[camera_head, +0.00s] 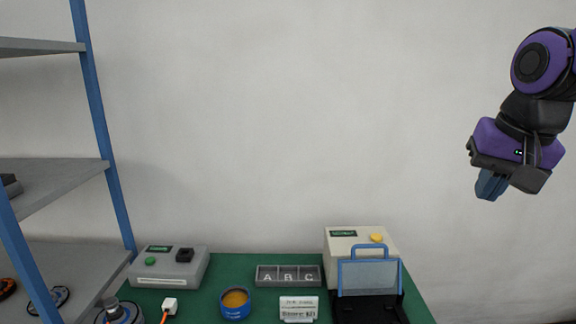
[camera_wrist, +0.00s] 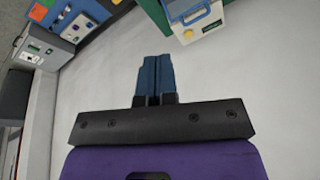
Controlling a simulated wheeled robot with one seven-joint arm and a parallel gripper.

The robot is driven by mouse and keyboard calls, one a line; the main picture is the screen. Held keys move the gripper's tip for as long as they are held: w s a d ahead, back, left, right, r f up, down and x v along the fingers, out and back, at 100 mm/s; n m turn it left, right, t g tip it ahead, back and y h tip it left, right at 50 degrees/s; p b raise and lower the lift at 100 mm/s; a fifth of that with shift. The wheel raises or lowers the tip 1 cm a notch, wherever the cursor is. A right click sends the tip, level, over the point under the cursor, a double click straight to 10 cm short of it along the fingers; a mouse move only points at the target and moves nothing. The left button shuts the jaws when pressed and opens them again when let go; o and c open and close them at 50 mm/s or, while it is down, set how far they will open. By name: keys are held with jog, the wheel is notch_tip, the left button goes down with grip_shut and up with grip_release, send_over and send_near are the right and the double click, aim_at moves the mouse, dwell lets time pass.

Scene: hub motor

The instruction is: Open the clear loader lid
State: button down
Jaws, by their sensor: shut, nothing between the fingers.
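The loader (camera_head: 345,240) is a cream box with a green label and a yellow button, at the right end of the green table. Its clear lid (camera_head: 370,277) has a blue frame with a blue handle on top and stands upright in front of the box, behind a black base. The lid (camera_wrist: 188,12) also shows at the top of the wrist view, partly cut off. My gripper (camera_head: 488,190) is up high at the right, well apart from the loader. Its blue fingers (camera_wrist: 153,72) are together with nothing between them.
The green table (camera_head: 232,262) also bears a grey box with a green button (camera_head: 170,267), a blue cup (camera_head: 235,304), an A-B-C tray (camera_head: 289,283) and a white sign (camera_head: 298,308). A grey shelf with blue posts (camera_head: 100,130) stands at the left. The air above the table is free.

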jog(key=s+f+n+t, duration=0.1)
jog(key=s+n, duration=0.3)
jog(key=s, duration=0.5)
jog(key=shift+d+f+t, duration=0.3)
jog(key=c, duration=1.7)
grip_release()
jog(key=shift+s+f, duration=0.1)
jog(key=shift+s, duration=0.1)
jog(key=o, duration=0.6)
jog(key=n+g, duration=0.4)
jog(key=n, duration=1.5)
send_over(370, 245)
jog(key=s, duration=0.1)
notch_tip(370, 245, down, 20)
jog(key=shift+m, duration=0.3)
jog(key=f, duration=0.6)
jog(key=w+f, duration=0.1)
jog(key=f, duration=0.3)
jog(key=shift+d, duration=0.1)
